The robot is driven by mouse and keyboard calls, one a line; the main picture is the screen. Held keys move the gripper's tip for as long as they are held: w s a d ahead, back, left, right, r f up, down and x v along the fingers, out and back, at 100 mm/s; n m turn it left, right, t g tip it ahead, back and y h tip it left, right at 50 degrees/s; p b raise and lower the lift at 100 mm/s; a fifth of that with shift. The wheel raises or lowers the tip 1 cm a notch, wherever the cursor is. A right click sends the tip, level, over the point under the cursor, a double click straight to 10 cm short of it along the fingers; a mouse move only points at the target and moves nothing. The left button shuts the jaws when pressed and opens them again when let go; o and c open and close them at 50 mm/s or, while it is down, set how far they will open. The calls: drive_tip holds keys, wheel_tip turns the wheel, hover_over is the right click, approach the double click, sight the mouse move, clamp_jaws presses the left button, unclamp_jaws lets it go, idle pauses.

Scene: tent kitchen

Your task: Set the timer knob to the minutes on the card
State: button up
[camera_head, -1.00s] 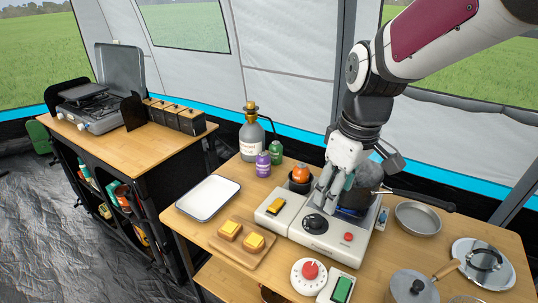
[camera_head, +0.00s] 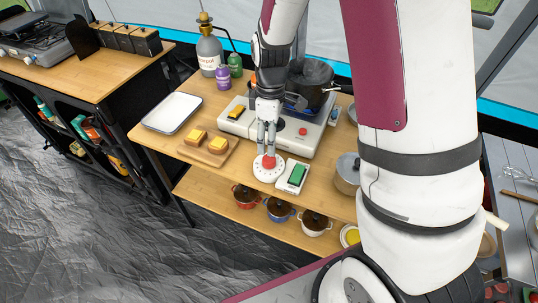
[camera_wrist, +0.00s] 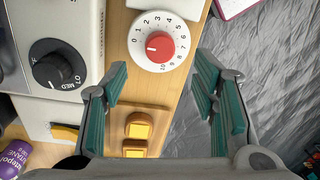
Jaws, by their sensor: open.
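The timer is a white round dial (camera_head: 262,176) with a red knob (camera_head: 268,161) in its middle, at the front of the table. In the wrist view the dial (camera_wrist: 140,56) shows numbers from 0 to 10, and the white mark on the red knob (camera_wrist: 161,44) points left, close to the 0. My gripper (camera_head: 266,151) is pointed down at the timer in the head view. In the wrist view my gripper (camera_wrist: 161,72) is open and empty, its teal fingers apart, with the knob ahead of the gap between them. I cannot make out the card.
A white unit with a green face (camera_head: 297,175) stands just right of the timer. The stove (camera_head: 315,138), with a black knob (camera_wrist: 57,70), is behind. A board (camera_head: 215,157) with yellow-topped pieces is left. Pots (camera_head: 246,195) stand on the shelf below.

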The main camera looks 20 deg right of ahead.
sight(269, 158)
wheel_tip(269, 158, down, 7)
drive_tip(key=shift+s+a+f, duration=0.1)
drive_tip(key=shift+s+f, duration=0.05)
drive_tip(key=shift+c, duration=0.4)
drive_tip(key=c, duration=1.1)
